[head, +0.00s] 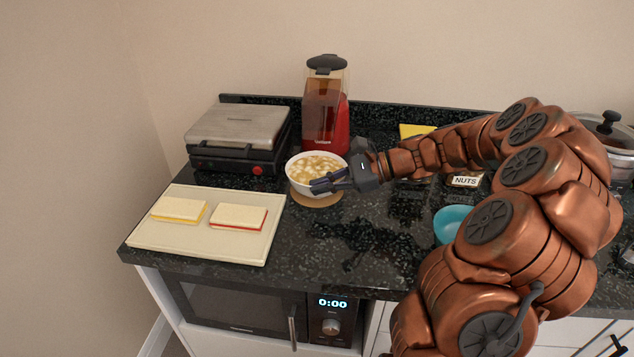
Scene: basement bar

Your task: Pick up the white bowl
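The white bowl (301,186) stands upright on a round brown mat (322,201) on the dark counter, in the head view. It holds a pale, chunky food. My gripper (322,185) reaches in from the right, with its dark fingers at the bowl's front right rim. The fingers overlap the bowl in the picture. I cannot tell whether they touch it or how far they are apart around the rim.
A cutting board (150,237) with two sandwiches lies at the left. A grill press (238,140) and a red popcorn machine (325,110) stand behind the bowl. A teal bowl (452,224), a nuts jar (464,181) and a pot (612,140) are at the right. The front middle counter is clear.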

